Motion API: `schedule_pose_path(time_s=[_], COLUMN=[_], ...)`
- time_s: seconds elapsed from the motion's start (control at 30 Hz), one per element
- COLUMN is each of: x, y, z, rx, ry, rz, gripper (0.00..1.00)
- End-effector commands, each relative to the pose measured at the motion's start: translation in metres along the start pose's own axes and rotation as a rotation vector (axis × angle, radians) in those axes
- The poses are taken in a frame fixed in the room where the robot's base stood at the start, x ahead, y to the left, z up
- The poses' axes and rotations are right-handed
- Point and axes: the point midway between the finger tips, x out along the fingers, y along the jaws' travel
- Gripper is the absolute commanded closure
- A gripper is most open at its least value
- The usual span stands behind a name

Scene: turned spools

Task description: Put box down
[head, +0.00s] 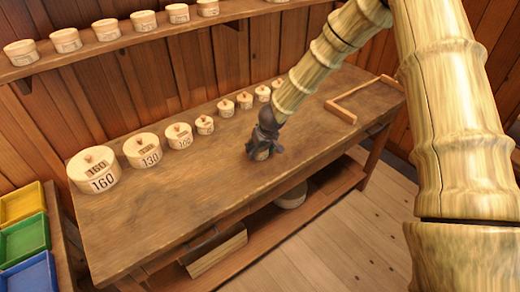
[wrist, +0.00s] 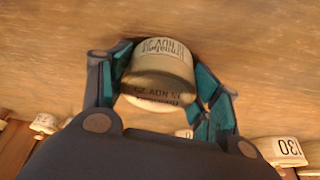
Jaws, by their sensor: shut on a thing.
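A small round cream box (head: 261,154) with dark lettering is between the fingers of my gripper (head: 264,143), over the middle of the workbench (head: 195,185). In the wrist view the teal-padded fingers of my gripper (wrist: 163,68) stand on both sides of the box (wrist: 158,65), shut on it. Its lettering appears upside down there, in two bands. The box is about upright, low over or on the bench top; I cannot tell if it touches the wood. The fingers hide much of it in the head view.
A row of round numbered boxes, from the 160 box (head: 94,171) and 130 box (head: 142,150) to smaller ones, lines the bench's back. A wooden frame (head: 350,107) lies at right. More boxes stand on a wall shelf (head: 130,38). Bench space in front of the row is clear.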

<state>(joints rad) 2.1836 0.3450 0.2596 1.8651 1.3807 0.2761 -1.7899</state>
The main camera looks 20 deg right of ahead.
Motion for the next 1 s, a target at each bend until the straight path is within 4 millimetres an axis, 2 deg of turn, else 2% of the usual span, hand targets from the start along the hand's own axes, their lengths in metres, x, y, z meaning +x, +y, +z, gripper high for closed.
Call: schedule_pose_path(time_s=[0.07, 0.1, 0.2, 0.23, 0.67, 0.87, 1.0], x=[0.002, 0.002, 0.002, 0.002, -0.002, -0.026, -0.05], y=[0.0, 0.0, 0.0, 0.0, 0.0, 0.0, 0.0], z=[0.001, 0.001, 0.001, 0.001, -0.001, -0.002, -0.002], rx=[0.0, 0.001, 0.001, 0.001, -0.001, -0.002, -0.002], ry=[-0.001, -0.001, 0.0, 0.0, 0.0, 0.001, 0.002], rz=[0.0, 0.0, 0.0, 0.0, 0.0, 0.001, 0.002], gripper=[0.59, 0.36, 0.18, 0.16, 0.16, 0.16, 0.16])
